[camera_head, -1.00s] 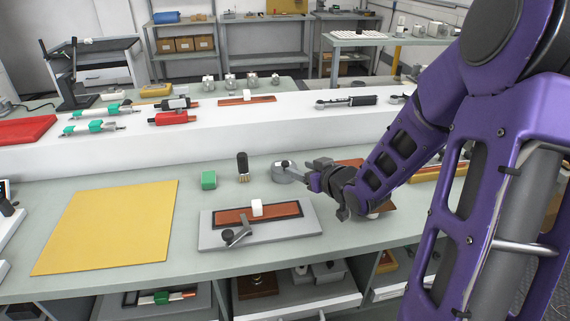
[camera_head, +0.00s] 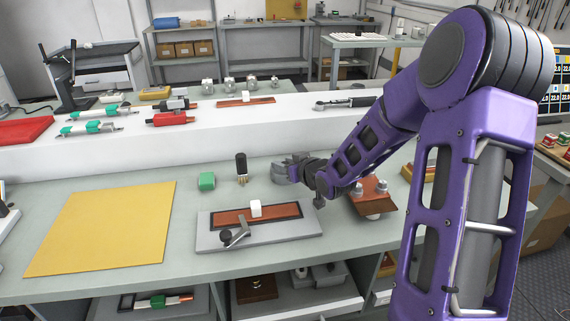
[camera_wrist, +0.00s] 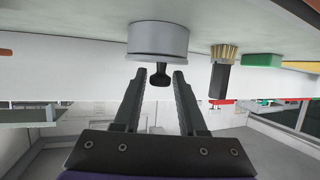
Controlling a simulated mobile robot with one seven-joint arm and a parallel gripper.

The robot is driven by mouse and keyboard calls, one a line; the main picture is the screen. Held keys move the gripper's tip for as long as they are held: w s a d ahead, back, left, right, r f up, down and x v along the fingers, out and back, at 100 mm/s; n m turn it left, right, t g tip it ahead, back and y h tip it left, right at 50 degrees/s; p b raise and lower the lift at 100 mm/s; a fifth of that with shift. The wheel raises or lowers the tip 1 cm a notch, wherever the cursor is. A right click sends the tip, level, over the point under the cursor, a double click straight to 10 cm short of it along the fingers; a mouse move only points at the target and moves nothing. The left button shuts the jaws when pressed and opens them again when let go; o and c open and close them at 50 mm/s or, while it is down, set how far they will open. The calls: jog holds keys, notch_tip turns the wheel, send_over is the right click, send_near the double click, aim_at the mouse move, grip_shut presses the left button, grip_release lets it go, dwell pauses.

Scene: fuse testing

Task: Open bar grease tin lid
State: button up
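The grey round tin (camera_head: 279,173) stands on the bench behind the clamp plate, partly hidden by my gripper (camera_head: 291,170). In the wrist view, which appears upside down, the tin (camera_wrist: 158,40) shows a pale cylindrical body with a dark knob (camera_wrist: 160,77) on its lid. The lid looks seated on the tin. My gripper (camera_wrist: 160,76) is open, with one finger on each side of the knob. Small gaps show between the fingers and the knob, so it is not gripped.
A black-handled brush (camera_head: 241,166) and a green block (camera_head: 206,181) stand left of the tin. In front is a grey plate (camera_head: 210,240) with a lever and a brown strip. A brown board (camera_head: 372,198) is right of my gripper. A yellow mat (camera_head: 105,225) lies left.

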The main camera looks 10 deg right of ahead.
grip_shut()
dwell(1.1)
